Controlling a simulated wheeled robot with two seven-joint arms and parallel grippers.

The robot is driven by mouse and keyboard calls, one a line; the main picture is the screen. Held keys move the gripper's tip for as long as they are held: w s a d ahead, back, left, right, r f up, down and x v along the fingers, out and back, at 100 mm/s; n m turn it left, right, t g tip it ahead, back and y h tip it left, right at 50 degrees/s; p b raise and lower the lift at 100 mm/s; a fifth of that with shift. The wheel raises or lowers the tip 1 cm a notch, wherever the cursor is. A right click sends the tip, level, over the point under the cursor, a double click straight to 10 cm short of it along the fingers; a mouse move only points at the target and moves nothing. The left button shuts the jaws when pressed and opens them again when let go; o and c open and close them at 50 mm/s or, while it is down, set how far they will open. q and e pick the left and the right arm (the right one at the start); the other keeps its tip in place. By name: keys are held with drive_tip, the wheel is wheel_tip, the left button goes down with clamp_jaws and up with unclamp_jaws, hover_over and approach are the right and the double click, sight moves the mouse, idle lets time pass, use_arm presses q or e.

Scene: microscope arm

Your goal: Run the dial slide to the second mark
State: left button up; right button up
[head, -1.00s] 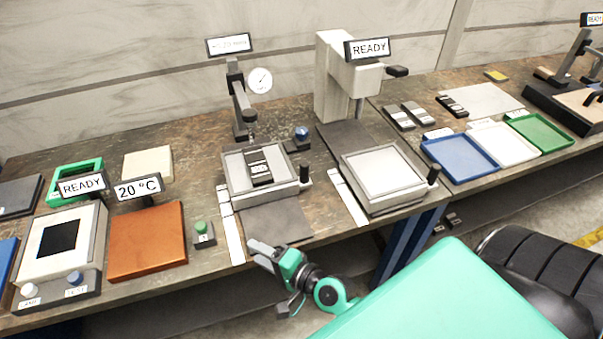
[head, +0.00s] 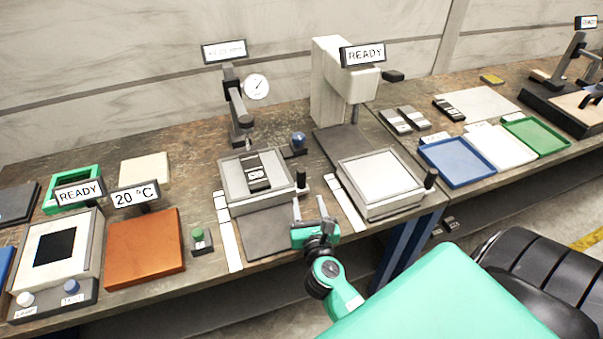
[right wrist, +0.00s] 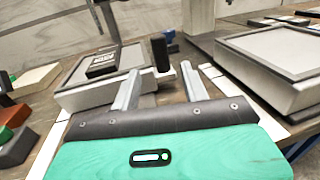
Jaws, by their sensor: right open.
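The dial slide is a light grey plate (head: 229,183) on a base below the round dial gauge (head: 256,87), with a black gauge block (head: 257,172) on it. A black upright handle (head: 301,180) stands at its front right corner. It also shows in the right wrist view (right wrist: 160,55). A white scale strip (head: 228,232) lies along the left; its marks are too small to read. My right gripper (head: 310,205) is open and empty, just in front of the handle. In the right wrist view its fingers (right wrist: 160,88) point toward the handle, which is apart from them. My left gripper is out of view.
A second slide plate (head: 380,178) with its own black handle (head: 430,178) stands to the right, below a grey column press. A green button (head: 198,236) and an orange plate (head: 146,246) lie to the left. Blue, white and green trays are at the right.

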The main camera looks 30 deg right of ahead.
sight(302, 179)
drive_tip(key=p+x, duration=0.2)
drive_tip(key=x, duration=0.9)
clamp_jaws()
